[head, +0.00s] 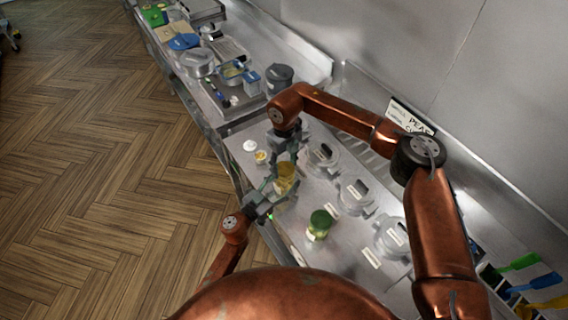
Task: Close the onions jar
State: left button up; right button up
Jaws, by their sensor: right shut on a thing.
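A small amber-yellow jar (285,184), which looks like the onions jar, is on the steel counter between my two grippers. My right gripper (288,158) reaches down from above and is shut on the amber top part of it, which looks like its lid (287,169). The fingers partly hide this top, so I cannot tell whether the lid sits flush. My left gripper (268,200) is low at the jar's left front side. Its fingertips are close to the jar; I cannot tell whether they touch or grip it.
A green-lidded jar (319,225) stands to the right, in front. Lidded steel containers (355,193) line the counter behind. A white round piece (250,145) and a small cup (261,157) lie left of my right gripper. A grey pot (279,78) stands further back.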

jog(key=shift+f, duration=0.55)
dwell(0.4)
jog(key=m, duration=1.1)
jog(key=shift+d, duration=0.1)
jog(key=m, duration=1.1)
jog(key=shift+m, duration=0.4)
jog(key=m, duration=0.6)
jog(key=shift+s, duration=0.1)
